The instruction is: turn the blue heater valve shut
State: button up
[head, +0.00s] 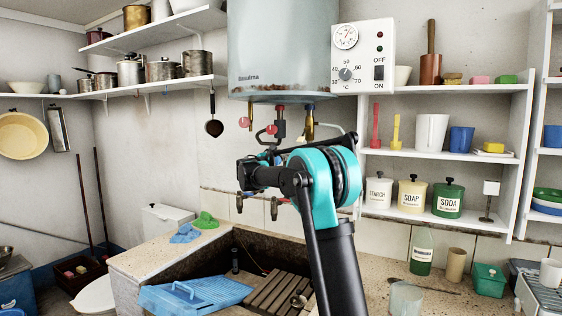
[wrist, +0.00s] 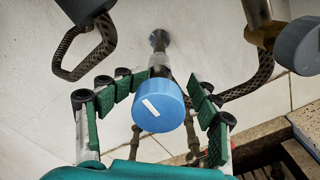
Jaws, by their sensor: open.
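The blue heater valve (wrist: 157,105) shows in the wrist view as a round blue knob with a white bar mark, set slantwise on its face. It sits on a metal stem coming from a wall fitting. My gripper (wrist: 170,110) is open, with one green-padded finger on the left of the knob and the other on the right. The knob lies between the fingers, and gaps show on both sides. In the head view my arm hides the blue valve, and the gripper's fingers are hard to make out below the heater tank (head: 282,50).
Red valves (head: 244,122) and pipes hang below the tank. In the wrist view, braided hoses (wrist: 252,82) pass close on both sides of my gripper. Shelves (head: 440,155) stand at right.

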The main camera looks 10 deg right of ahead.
jog(key=shift+w+a, duration=0.25)
jog(key=shift+w, duration=0.1)
jog(key=shift+c, duration=0.8)
jog(key=shift+s+d, duration=0.1)
jog(key=shift+s, duration=0.35)
jog(key=c, duration=1)
jog(key=shift+c, duration=0.2)
